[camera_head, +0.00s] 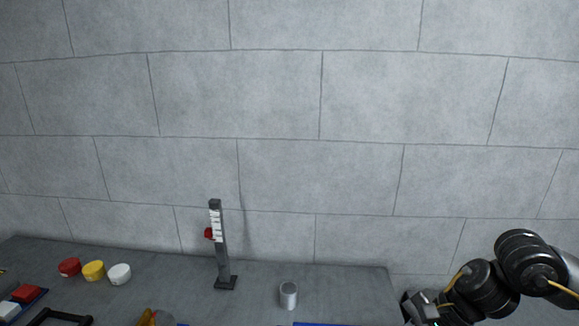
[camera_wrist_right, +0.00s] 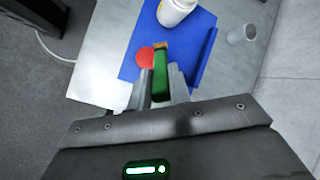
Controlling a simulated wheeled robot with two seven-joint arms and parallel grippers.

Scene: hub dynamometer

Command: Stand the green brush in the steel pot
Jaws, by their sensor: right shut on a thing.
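The steel pot (camera_head: 288,295) stands upright near the front middle of the grey bench in the head view. It also shows at the upper right of the right wrist view (camera_wrist_right: 242,35). My right gripper (camera_wrist_right: 158,98) is shut on the green brush (camera_wrist_right: 161,78), with the brush's tan end pointing away from the jaws. In the head view my right gripper (camera_head: 420,308) is at the lower right edge, right of the pot and apart from it; the brush cannot be made out there. My left gripper is not in view.
A blue tray (camera_wrist_right: 207,30) holds a white jar (camera_wrist_right: 175,10); a red disc (camera_wrist_right: 145,58) lies beside the brush. A height gauge (camera_head: 221,250) stands left of the pot. Red (camera_head: 69,267), yellow (camera_head: 93,271) and white (camera_head: 120,274) tubs sit further left. The bench right of the pot is clear.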

